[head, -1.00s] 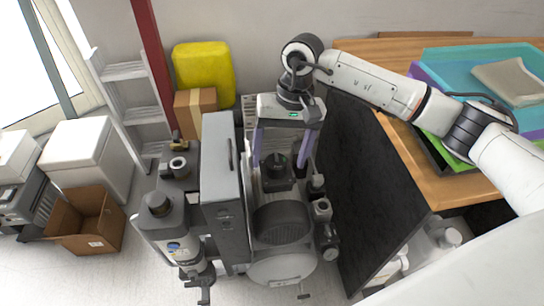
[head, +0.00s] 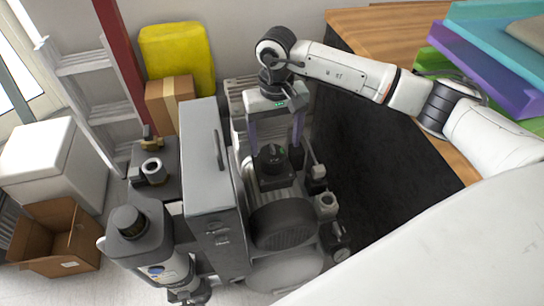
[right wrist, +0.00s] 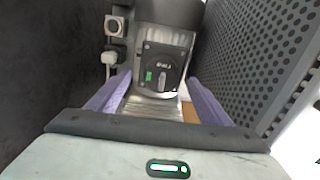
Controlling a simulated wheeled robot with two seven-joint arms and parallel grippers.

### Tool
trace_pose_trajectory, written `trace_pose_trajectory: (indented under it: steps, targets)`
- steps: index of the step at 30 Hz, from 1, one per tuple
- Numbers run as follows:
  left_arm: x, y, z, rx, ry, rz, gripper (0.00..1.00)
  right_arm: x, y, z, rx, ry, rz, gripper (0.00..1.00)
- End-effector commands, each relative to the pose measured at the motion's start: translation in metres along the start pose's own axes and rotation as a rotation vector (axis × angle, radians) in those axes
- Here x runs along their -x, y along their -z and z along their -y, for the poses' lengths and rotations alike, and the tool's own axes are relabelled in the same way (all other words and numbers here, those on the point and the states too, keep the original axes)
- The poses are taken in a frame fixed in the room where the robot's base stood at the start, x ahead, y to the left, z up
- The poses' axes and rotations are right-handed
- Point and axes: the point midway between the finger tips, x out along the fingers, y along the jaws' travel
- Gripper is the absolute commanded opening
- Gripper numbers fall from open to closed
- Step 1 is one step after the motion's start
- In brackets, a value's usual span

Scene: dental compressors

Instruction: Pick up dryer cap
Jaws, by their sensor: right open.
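A black cap-like round knob (head: 272,158) sits on a square black housing on the compressor (head: 285,268); I cannot tell for certain that it is the dryer cap. In the right wrist view the knob (right wrist: 161,72) shows a green mark and faces the camera. My right gripper (head: 275,148) is open and points down over it. The two purple fingers stand on either side of the housing, with nothing held between them. Their contact with it cannot be made out. A grey canister with a black cap (head: 127,220) stands at the left. My left gripper is not in view.
A tall grey cabinet (head: 208,170) stands close left of the gripper; its perforated side (right wrist: 255,50) shows at the wrist view's right. A dark panel (head: 365,140) under the wooden table (head: 385,35) stands at the right. Cardboard boxes and a yellow container (head: 177,58) are farther left.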

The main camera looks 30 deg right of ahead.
Motion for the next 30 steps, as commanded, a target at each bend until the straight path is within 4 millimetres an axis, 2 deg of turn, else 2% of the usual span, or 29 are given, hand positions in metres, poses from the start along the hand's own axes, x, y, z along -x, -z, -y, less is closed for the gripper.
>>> trace_pose_trajectory:
  steps: [5, 14, 21, 23, 30]
  targets:
    - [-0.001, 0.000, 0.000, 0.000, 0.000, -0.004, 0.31, -0.014, 0.001, 0.001, -0.001, 0.001, 0.000, 0.73]
    - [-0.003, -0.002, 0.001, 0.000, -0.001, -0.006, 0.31, -0.056, 0.003, 0.005, -0.002, 0.002, 0.001, 0.73]
    - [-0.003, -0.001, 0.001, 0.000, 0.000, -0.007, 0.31, -0.059, 0.003, 0.005, 0.000, 0.002, -0.001, 0.73]
    - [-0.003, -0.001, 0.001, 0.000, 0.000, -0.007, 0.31, -0.059, 0.003, 0.005, 0.000, 0.002, -0.001, 0.66]
    - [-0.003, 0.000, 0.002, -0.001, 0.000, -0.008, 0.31, -0.059, 0.003, 0.005, -0.001, 0.002, -0.001, 0.26]
